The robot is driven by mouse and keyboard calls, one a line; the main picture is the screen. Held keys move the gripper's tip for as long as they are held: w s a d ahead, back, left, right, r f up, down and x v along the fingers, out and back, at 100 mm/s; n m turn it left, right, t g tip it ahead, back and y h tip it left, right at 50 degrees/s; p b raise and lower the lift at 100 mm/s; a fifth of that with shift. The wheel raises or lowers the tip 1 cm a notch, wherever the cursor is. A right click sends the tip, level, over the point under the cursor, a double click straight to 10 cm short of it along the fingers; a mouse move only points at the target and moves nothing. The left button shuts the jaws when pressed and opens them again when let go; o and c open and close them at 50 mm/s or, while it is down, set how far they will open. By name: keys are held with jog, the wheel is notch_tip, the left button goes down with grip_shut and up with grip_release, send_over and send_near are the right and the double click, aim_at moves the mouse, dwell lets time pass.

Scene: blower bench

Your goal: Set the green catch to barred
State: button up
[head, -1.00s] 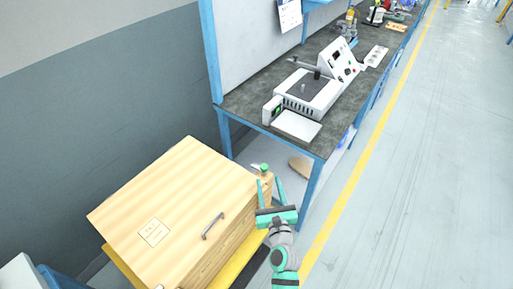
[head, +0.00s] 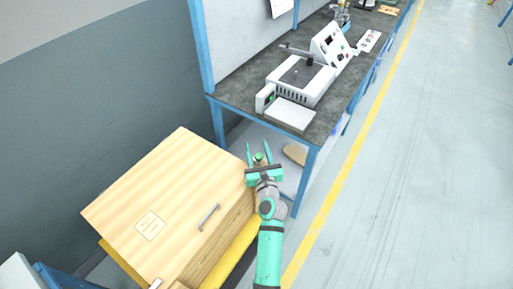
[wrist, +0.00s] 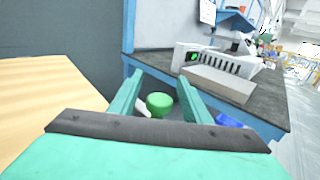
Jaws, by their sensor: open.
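The green catch shows as a round green knob (head: 259,156) by the far right corner of the wooden box (head: 165,190). In the wrist view the knob (wrist: 160,103) appears between my two fingers, with a small pale piece (wrist: 142,107) at its left. My gripper (head: 258,146) is open, its fingers pointing away from me on either side of the knob in the picture. In the wrist view my gripper (wrist: 161,78) shows no contact with the knob. The catch's lower part is hidden behind my gripper, and I cannot tell its setting.
The box has a grey handle (head: 208,217) and a paper label (head: 150,225), and sits on a yellow base (head: 233,262). A workbench (head: 240,85) with blue legs and a white machine (head: 300,80) stands just beyond. Open floor (head: 420,180) lies to the right.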

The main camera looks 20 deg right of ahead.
jog(key=shift+w, duration=0.4)
jog(key=c, duration=1.1)
jog(key=shift+o, duration=0.2)
